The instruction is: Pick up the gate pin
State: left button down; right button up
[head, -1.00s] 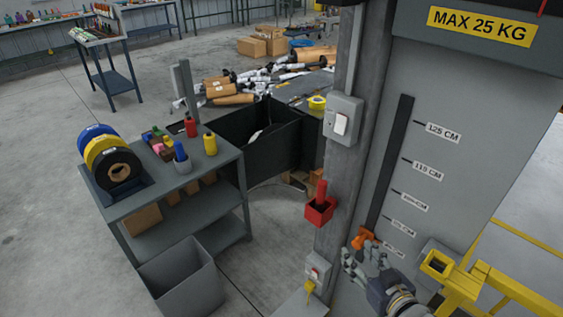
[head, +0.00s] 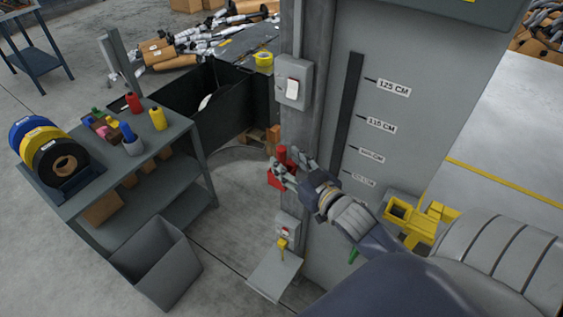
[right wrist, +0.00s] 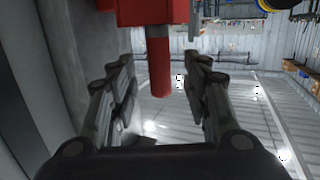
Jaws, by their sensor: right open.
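The gate pin, a red rod (head: 282,154), stands upright in a red holder (head: 274,180) on the grey post. My right gripper (head: 291,165) is open beside the pin and partly covers the holder in the head view. In the right wrist view, which looks upside down, the pin (right wrist: 159,72) hangs from the red holder (right wrist: 150,10) and lies between the spread fingers of my right gripper (right wrist: 160,75). A gap shows on both sides of the pin. My left gripper is out of view.
A grey shelf cart (head: 175,130) with tape rolls and bottles stands left, a grey bin (head: 158,262) before it. A switch box (head: 292,82) sits above the holder on the post. A yellow bracket (head: 412,216) is right of my arm.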

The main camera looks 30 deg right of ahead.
aim_at(284, 159)
jog(key=shift+w+f+p, duration=0.2)
jog(key=shift+w, duration=0.75)
jog(key=shift+w+f+p, duration=0.15)
jog(key=shift+w+p, duration=0.05)
jog(key=shift+w, duration=0.75)
jog(key=shift+s+r, duration=0.1)
jog(key=shift+s, duration=0.05)
jog(key=shift+c, duration=1.1)
grip_shut()
